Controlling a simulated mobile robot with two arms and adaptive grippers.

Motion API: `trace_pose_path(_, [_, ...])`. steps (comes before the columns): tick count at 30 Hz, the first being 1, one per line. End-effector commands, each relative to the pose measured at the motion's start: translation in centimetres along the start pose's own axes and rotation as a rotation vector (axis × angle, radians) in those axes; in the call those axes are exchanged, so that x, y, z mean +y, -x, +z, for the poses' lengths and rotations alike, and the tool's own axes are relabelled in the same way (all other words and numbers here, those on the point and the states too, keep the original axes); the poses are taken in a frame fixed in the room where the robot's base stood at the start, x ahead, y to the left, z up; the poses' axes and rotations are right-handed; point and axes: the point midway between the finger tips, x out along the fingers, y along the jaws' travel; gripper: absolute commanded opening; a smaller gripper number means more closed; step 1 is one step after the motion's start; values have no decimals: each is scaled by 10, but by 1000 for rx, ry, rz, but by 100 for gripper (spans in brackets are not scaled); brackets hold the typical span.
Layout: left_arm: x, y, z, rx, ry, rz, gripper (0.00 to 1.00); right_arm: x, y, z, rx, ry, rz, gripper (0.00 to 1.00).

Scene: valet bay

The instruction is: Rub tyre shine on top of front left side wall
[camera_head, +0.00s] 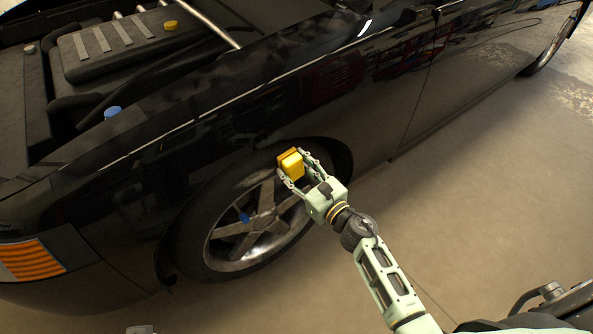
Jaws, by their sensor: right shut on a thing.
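The front wheel of a black car shows in the head view, with a dark tyre (190,236) around a grey spoked rim (262,222). My right gripper (296,168) is shut on a yellow sponge-like applicator (291,164). It holds the applicator at the upper right of the tyre, just below the wheel arch. I cannot tell whether the applicator touches the side wall. The gripper and the applicator hide part of the tyre and rim behind them. My left gripper is not in view.
The car's black fender (150,185) overhangs the wheel. The engine bay (110,60) is open at the upper left. An orange lamp (30,260) sits at the front corner. The floor (480,190) to the right is clear.

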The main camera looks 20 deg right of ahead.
Motion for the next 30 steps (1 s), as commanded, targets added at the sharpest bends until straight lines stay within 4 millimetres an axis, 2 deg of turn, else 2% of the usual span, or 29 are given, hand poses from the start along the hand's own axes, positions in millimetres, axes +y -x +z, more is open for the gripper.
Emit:
trace_pose_path(11, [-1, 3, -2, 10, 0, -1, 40, 4, -4, 0, 0, 0, 0, 24])
trace_pose_path(21, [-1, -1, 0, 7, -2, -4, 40, 30, -2, 4, 0, -1, 0, 24])
trace_pose_path(30, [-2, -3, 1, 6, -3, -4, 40, 42, -2, 5, -1, -1, 0, 24])
